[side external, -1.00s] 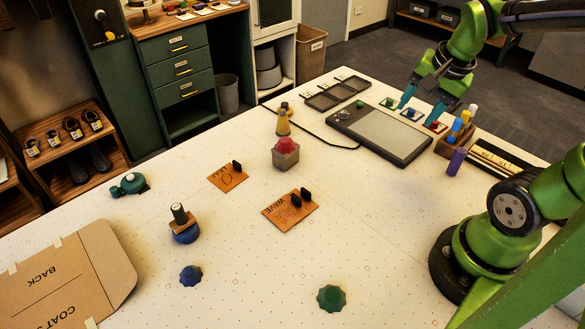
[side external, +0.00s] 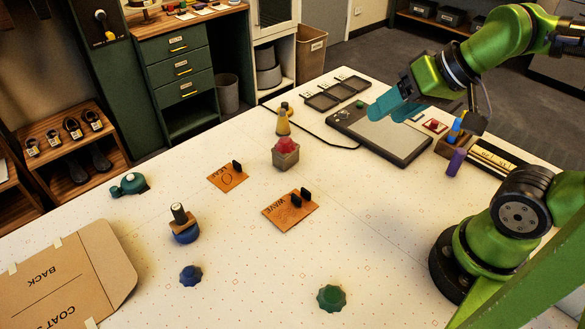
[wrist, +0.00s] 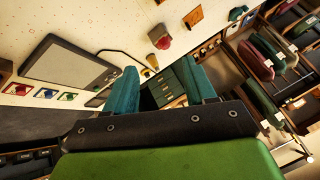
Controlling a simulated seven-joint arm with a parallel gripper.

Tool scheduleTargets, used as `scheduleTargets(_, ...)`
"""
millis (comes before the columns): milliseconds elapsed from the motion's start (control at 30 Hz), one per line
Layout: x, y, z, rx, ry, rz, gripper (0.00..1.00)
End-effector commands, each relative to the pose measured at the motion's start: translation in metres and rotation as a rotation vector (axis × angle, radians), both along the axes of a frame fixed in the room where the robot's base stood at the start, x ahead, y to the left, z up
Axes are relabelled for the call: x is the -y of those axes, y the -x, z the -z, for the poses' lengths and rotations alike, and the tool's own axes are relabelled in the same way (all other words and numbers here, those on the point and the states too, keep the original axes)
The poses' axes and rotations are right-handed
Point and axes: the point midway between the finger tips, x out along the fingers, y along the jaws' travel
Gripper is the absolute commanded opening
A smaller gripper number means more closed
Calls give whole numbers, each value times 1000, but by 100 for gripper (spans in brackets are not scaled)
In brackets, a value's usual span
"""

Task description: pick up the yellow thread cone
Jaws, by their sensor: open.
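The yellow thread cone (side external: 283,124) stands upright near the table's far edge in the side view, just behind a box with a red top. In the wrist view the cone (wrist: 152,62) is small and distant, showing between the two fingertips. My gripper (side external: 384,107) is open and empty, raised over the tablet, well to the right of the cone and apart from it. Its teal fingers point left in the side view. The fingers (wrist: 161,73) also show spread apart in the wrist view.
The box with the red top (side external: 285,154) stands close in front of the cone. A black cable (side external: 318,138) runs beside it to the tablet (side external: 385,135). A dark sectioned tray (side external: 336,93) lies to the right. Orange stamped plates (side external: 290,211) lie nearer, with bare table around them.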

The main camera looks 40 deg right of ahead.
Motion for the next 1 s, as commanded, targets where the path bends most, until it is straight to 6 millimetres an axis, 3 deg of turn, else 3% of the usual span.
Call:
scheduleTargets(233, 0, 0, 0, -1, 0, 1, 55)
scheduleTargets(333, 0, 0, 0, -1, 0, 1, 44)
scheduleTargets(667, 0, -3, 1, -19, -14, 12, 44)
scheduleTargets(833, 1, -23, 9, -168, -124, 98, 44)
scheduleTargets(1000, 4, -63, 25, -392, -343, 242, 44)
